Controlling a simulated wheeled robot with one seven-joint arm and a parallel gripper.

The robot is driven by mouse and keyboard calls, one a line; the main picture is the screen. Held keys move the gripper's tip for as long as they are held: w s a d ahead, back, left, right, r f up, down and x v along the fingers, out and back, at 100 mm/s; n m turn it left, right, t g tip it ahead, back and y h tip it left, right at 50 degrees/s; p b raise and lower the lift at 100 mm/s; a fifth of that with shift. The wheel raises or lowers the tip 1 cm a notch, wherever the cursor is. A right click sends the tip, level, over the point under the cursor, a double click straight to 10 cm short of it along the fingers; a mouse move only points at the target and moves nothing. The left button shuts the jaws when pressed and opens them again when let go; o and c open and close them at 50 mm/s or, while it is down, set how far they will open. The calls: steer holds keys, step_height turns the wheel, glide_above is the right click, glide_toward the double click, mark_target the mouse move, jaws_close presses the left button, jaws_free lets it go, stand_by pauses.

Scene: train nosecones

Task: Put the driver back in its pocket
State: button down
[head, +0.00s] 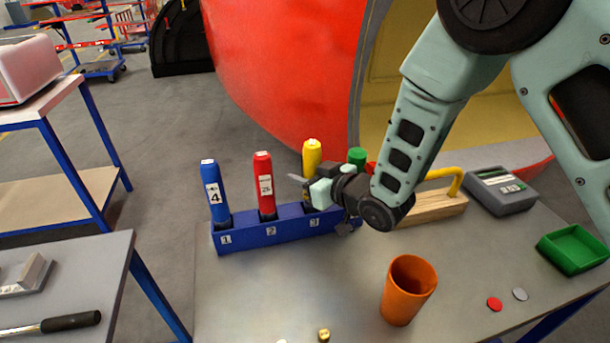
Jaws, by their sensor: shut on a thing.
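A yellow driver (312,155) stands upright at pocket 3 of the blue rack (246,239). My gripper (308,188) reaches in from the right and is shut on the yellow driver's lower part, just above the rack. The gripper hides much of that part, so I cannot tell whether the driver is fully seated. A blue driver (213,190) marked 4 stands in pocket 1, and a red driver (264,185) stands in pocket 2. A green handle (357,156) shows behind my wrist, its lower part hidden.
An orange cup (408,290) stands on the grey table (270,290) in front. To the right are a wooden block with a yellow bent handle (455,182), a grey device (500,190), a green tray (574,249) and small discs (495,304). The table before the rack is mostly clear.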

steer(key=shift+f+b, duration=0.45)
steer(key=shift+f, duration=0.05)
steer(key=c, duration=0.9)
jaws_free()
